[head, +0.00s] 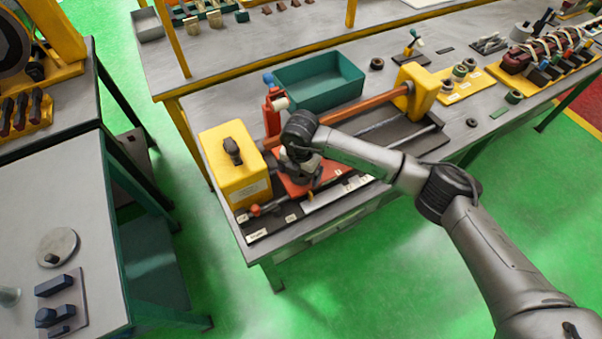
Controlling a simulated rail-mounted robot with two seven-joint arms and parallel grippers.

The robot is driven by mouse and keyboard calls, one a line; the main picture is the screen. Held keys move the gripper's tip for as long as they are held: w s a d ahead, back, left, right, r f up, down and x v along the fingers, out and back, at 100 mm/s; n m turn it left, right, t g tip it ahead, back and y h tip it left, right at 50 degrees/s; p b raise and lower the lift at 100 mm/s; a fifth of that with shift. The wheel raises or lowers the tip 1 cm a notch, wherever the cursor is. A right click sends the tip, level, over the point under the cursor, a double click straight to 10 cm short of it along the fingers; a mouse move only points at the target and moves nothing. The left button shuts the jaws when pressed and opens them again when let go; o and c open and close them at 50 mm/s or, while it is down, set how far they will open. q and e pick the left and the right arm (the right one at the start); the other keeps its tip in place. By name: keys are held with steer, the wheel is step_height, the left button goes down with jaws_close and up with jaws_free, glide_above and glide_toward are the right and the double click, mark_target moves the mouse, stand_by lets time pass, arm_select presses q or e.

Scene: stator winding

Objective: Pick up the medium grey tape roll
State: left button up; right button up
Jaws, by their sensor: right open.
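Several greyish tape rolls sit in a row on a yellow board (481,84) at the right of the far bench. The middle roll (459,71) looks like the medium one; another roll (470,63) is just behind it and one (449,85) is in front. My right gripper (305,186) points down over the red-orange plate of the winding machine, well to the left of the rolls. It is open, and its fingertips are small and partly hidden by its own wrist. Nothing shows between its fingers. My left gripper is out of view.
The yellow machine housing (233,160), orange bar (365,105) and yellow end block (415,92) stand around my right gripper. A green bin (318,82) is behind. A black ring (376,64) and a dark ring (472,122) lie on the bench. Coils (515,62) stand right of the board.

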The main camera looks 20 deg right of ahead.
steer(key=shift+c, duration=0.2)
steer(key=c, duration=1)
steer(key=shift+o, duration=0.2)
